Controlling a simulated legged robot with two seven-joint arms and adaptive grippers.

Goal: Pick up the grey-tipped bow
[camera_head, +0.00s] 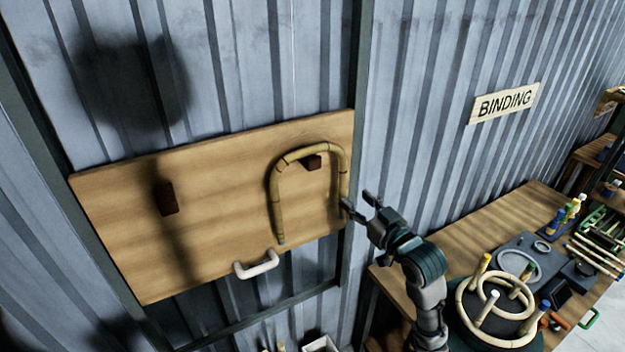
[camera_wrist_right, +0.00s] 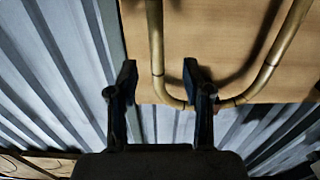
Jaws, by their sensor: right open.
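A tan bamboo-like bow (camera_head: 276,195), bent into an upside-down U, hangs over the right dark peg (camera_head: 311,163) on a wooden board. I cannot make out a grey tip on it. My right gripper (camera_head: 357,199) is open beside the bow's right leg, at the board's right edge. In the right wrist view, one leg of the bow (camera_wrist_right: 155,45) shows between the spread fingers of my right gripper (camera_wrist_right: 159,75). The fingers are not closed on it, and I cannot tell the depth gap. My left gripper is not in view.
The board (camera_head: 120,230) has a bare left peg (camera_head: 165,198) and a white handle-shaped piece (camera_head: 257,265) at its lower edge. At the right, a workbench (camera_head: 480,232) holds rings, rods and bottles below a BINDING sign (camera_head: 504,103). A corrugated wall stands behind.

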